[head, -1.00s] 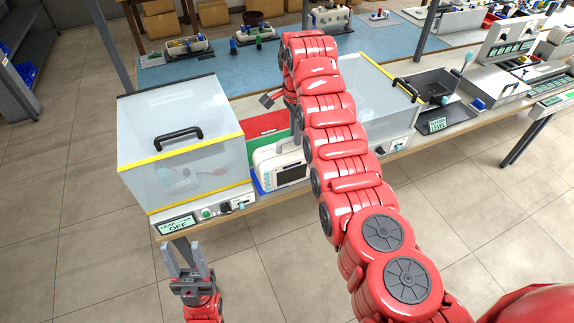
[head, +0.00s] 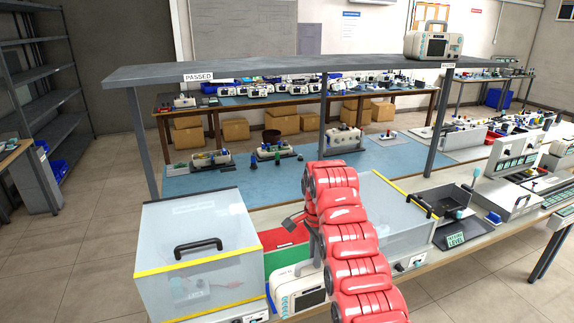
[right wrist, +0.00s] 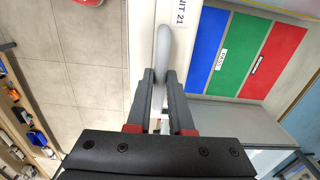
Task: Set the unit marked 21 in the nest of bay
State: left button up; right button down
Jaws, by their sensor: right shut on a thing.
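The unit marked 21 is a white monitor (head: 285,296) with a dark screen, at the front of the bench between two clear boxes. Its "UNIT 21" label shows on its white top (right wrist: 176,40) in the right wrist view. My right gripper (right wrist: 160,80) is shut on the unit's grey handle (right wrist: 163,48). In the head view my red right arm hides part of the unit and most of that gripper. I cannot tell whether the unit touches the bench. My left gripper is out of view. No nest is clearly visible.
A clear, yellow-edged box (head: 200,225) stands left of the unit; another (head: 395,205) stands right. Red and green strips (head: 283,238) lie between them. A shelf (head: 290,67) marked PASSED spans above, bearing another monitor (head: 433,42). A dark tray (head: 440,200) is farther right.

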jog(key=shift+w+d+n+b, duration=0.3)
jog(key=shift+d+n, duration=0.35)
jog(key=shift+n, duration=0.25)
jog(key=d+n, duration=0.1)
jog(key=n, duration=0.2)
jog(key=d+n+b, duration=0.1)
jog(key=n, duration=0.1)
jog(key=shift+s+d+r, duration=0.1)
jog(key=shift+d+r, duration=0.1)
jog(key=shift+d, duration=0.15)
jog(key=d+n, duration=0.1)
jog(key=n, duration=0.1)
jog(key=s+d+n+b, duration=0.1)
jog(key=n, duration=0.1)
jog(key=s+d+f+n, duration=0.1)
jog(key=shift+d+n, duration=0.1)
jog(key=shift+n, duration=0.3)
jog(key=shift+s+d+f+n, duration=0.15)
jog(key=shift+s+d+n, duration=0.25)
jog(key=shift+n, duration=0.2)
